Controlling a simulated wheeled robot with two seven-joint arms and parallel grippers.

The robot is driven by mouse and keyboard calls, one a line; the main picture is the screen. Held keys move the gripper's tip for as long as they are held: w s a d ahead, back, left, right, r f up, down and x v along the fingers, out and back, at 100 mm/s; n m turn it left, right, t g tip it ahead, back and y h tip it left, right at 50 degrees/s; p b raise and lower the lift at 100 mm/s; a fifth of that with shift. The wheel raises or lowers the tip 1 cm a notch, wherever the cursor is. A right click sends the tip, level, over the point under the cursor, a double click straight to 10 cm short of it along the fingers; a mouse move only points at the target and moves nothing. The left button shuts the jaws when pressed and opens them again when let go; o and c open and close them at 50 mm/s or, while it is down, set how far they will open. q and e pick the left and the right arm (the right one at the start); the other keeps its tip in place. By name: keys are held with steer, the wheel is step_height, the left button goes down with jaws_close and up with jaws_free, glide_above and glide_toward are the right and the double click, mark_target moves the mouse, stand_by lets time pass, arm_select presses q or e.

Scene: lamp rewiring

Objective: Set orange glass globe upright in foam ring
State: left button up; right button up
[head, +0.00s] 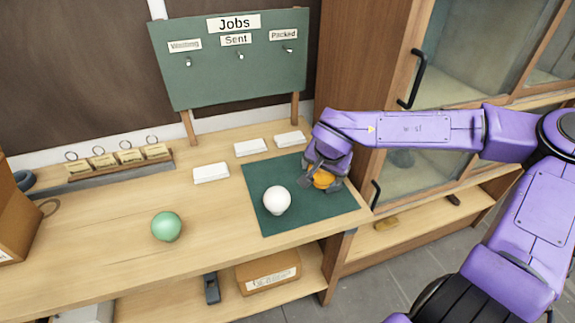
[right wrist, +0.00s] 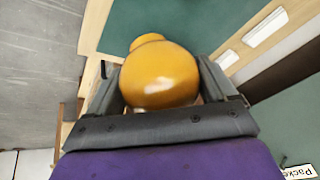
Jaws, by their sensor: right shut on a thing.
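The orange glass globe (head: 323,180) is between the fingers of my right gripper (head: 327,186), over the right part of the green mat (head: 345,203). In the right wrist view the orange globe (right wrist: 160,77) fills the space between the two grey fingers, with its narrower neck end pointing away from the palm. My right gripper (right wrist: 162,85) is shut on it. I cannot tell whether the globe touches the mat. A white globe (head: 277,200) stands on the mat to the left. A green globe (head: 166,226) is on the bare wood further left. I cannot make out a foam ring under any globe. My left gripper is not in view.
Several white blocks or cards (head: 211,173) lie behind the mat. A green Jobs board (head: 232,62) stands at the back. A rack of tags (head: 118,160) is at the back left. A cabinet (head: 400,130) borders the bench on the right. The front left bench top is clear.

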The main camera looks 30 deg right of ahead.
mark_target(319, 171)
steer(key=w+f+b, duration=0.1)
steer(key=b, duration=0.2)
steer(key=w+f+b, duration=0.1)
steer(key=b, duration=0.2)
steer(key=shift+d+f+b, duration=0.25)
steer(key=shift+d+b, duration=0.05)
steer(key=shift+b, duration=0.1)
steer(key=shift+w+r, duration=0.15)
steer(key=shift+w, duration=0.6)
steer(key=w+f, duration=0.2)
steer(key=w, duration=0.1)
steer(key=w+f+p, duration=0.1)
steer(key=w+f, duration=0.1)
steer(key=w, duration=0.1)
steer(key=w+f, duration=0.3)
steer(key=shift+d+f, duration=0.1)
steer(key=shift+d, duration=0.2)
step_height(319, 171, down, 3)
steer(key=shift+w+r+p, duration=0.1)
steer(key=shift+r+p, duration=0.05)
steer(key=shift+p, duration=0.4)
steer(key=shift+f, duration=0.35)
steer(key=shift+f, duration=0.1)
